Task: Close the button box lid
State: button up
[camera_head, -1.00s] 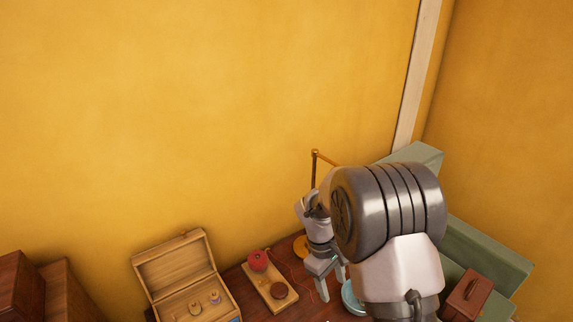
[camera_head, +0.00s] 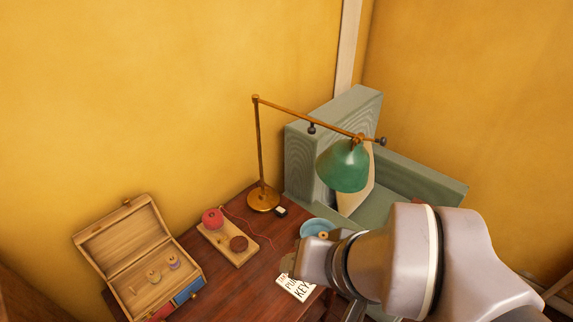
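The button box (camera_head: 150,291) is a wooden box at the lower left on the dark wood table, with coloured panels on its front. Its lid (camera_head: 124,237) stands open, tilted back toward the yellow wall. A few small round items show inside the box. My arm fills the lower right of the view, to the right of the box and well apart from it. My gripper's fingers are hidden behind or below the arm, so I cannot see them.
A wooden board with red and brown spools (camera_head: 229,243) lies right of the box. A brass lamp with a green shade (camera_head: 343,166), a blue dish (camera_head: 317,227) and a card with lettering (camera_head: 296,286) are farther right. A green bench (camera_head: 407,182) stands behind.

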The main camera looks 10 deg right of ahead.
aim_at(112, 245)
jog(key=u, duration=1.3)
jog(key=i+z, duration=0.1)
jog(key=i, duration=0.15)
